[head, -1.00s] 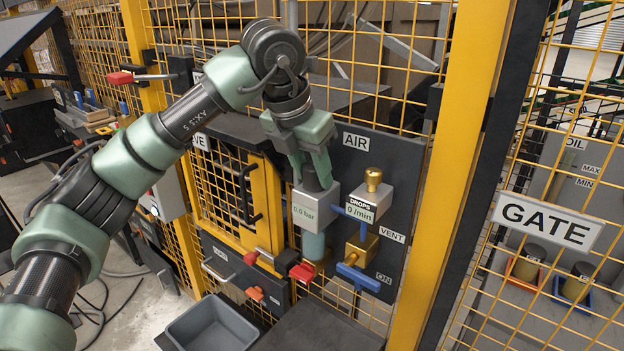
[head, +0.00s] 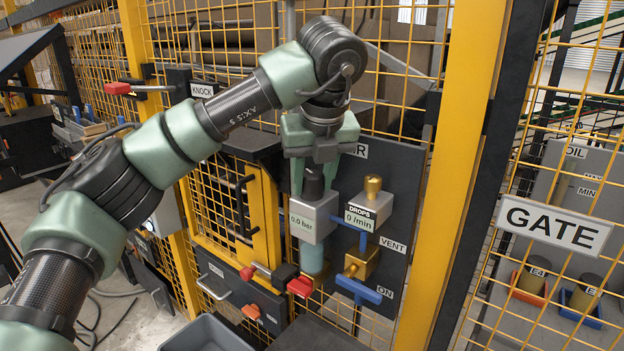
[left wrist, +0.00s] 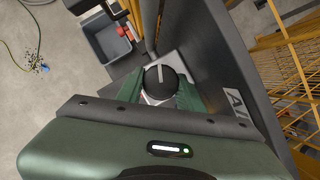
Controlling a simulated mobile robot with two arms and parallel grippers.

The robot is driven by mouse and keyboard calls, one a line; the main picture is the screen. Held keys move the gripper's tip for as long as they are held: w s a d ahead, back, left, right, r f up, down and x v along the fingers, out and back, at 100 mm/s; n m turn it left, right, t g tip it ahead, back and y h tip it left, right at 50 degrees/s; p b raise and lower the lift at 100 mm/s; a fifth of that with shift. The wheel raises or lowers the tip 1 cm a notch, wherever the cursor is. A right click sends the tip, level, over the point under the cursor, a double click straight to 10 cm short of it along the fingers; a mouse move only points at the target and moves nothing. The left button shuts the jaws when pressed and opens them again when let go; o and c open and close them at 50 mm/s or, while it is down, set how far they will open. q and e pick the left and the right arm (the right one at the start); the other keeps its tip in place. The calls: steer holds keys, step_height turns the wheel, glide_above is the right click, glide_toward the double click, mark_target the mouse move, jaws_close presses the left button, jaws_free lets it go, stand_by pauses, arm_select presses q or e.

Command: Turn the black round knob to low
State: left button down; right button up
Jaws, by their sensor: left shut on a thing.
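The black round knob (head: 313,181) sits on top of the grey regulator block (head: 311,219), whose display reads 0.0 bar. In the left wrist view the knob (left wrist: 162,83) shows from above with a pale line across its top. My left gripper (head: 314,186) comes down on the knob from above, with its green fingers on either side. In the left wrist view the left gripper (left wrist: 161,92) is shut on the knob. No marking for low can be made out. My right gripper is in neither view.
Right of the regulator stand a brass-topped drops unit (head: 367,208) and a blue-handled valve (head: 358,290). A red-handled lever (head: 300,287) is below. The yellow fence post (head: 455,160) stands to the right. A grey bin (head: 205,335) is at lower left.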

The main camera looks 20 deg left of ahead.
arm_select(q)
steer(key=shift+r+n, duration=0.15)
steer(key=shift+n, duration=0.55)
steer(key=shift+y, duration=0.3)
steer(key=c, duration=1.2)
jaws_free()
steer(key=v, duration=0.7)
steer(key=shift+d+r, duration=0.1)
steer(key=shift+r, duration=0.2)
steer(key=shift+w, duration=0.1)
